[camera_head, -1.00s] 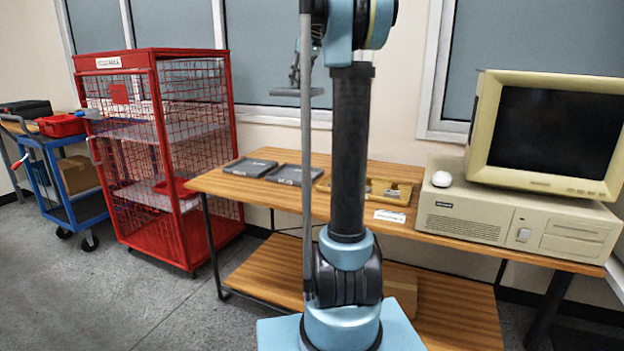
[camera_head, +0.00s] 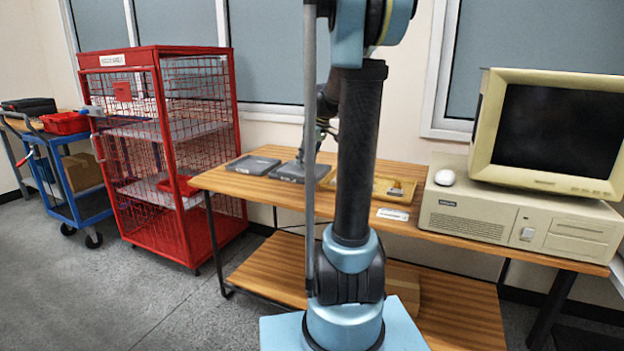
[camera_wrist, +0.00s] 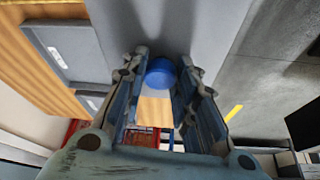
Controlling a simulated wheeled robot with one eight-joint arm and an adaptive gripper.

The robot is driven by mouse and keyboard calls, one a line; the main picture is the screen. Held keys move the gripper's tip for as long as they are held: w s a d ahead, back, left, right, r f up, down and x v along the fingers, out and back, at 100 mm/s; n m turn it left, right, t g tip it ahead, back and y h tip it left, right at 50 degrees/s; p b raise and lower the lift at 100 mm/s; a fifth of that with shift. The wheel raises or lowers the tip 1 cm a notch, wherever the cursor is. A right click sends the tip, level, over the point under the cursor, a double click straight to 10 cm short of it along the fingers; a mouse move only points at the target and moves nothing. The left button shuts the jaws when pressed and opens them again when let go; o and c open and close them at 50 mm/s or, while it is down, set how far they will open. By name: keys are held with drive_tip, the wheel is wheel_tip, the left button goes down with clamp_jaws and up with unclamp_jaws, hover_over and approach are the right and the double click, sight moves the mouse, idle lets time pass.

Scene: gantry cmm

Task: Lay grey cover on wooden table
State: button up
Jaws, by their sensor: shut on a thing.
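The grey cover (camera_wrist: 190,25) is a flat grey plate with a round blue knob (camera_wrist: 160,72). In the wrist view my gripper (camera_wrist: 160,90) has its fingers on either side of the knob, shut on it. In the head view the gripper (camera_head: 322,130) hangs low over the wooden table (camera_head: 225,182), partly hidden by my arm and pole. A grey piece (camera_head: 290,172) shows below the gripper there; I cannot tell whether it is the cover or a tray, nor whether the cover touches the table. A grey tray (camera_head: 253,165) lies at the table's left end.
A yellow tray (camera_head: 395,188) and a white label (camera_head: 392,214) lie on the table. A beige computer (camera_head: 470,205) with monitor (camera_head: 550,130) fills the right end. A red cage (camera_head: 185,235) and a blue cart (camera_head: 88,208) stand at left. Bare wood runs along the front left edge.

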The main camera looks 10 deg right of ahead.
sight(311, 169)
drive_tip(key=shift+f, duration=4.8)
drive_tip(key=o, duration=1.1)
drive_tip(key=shift+r, duration=0.1)
drive_tip(key=v, duration=1.1)
drive_tip(key=shift+s+d+r, duration=0.1)
drive_tip(key=shift+s+r, duration=0.05)
drive_tip(key=shift+r, duration=0.05)
drive_tip(key=shift+s+r, duration=0.15)
drive_tip(key=s+a+f+m+h, duration=0.1)
drive_tip(key=s+f, duration=0.4)
drive_tip(key=s, duration=0.5)
drive_tip(key=s+a+f+m+h, duration=0.1)
drive_tip(key=s+f+m, duration=0.3)
drive_tip(key=s, duration=0.7)
drive_tip(key=s+a+f+m+g+h, duration=0.1)
drive_tip(key=s+a+f+m, duration=0.1)
drive_tip(key=s+f, duration=0.4)
drive_tip(key=s+m, duration=0.1)
drive_tip(key=s, duration=0.3)
drive_tip(key=shift+s, duration=0.15)
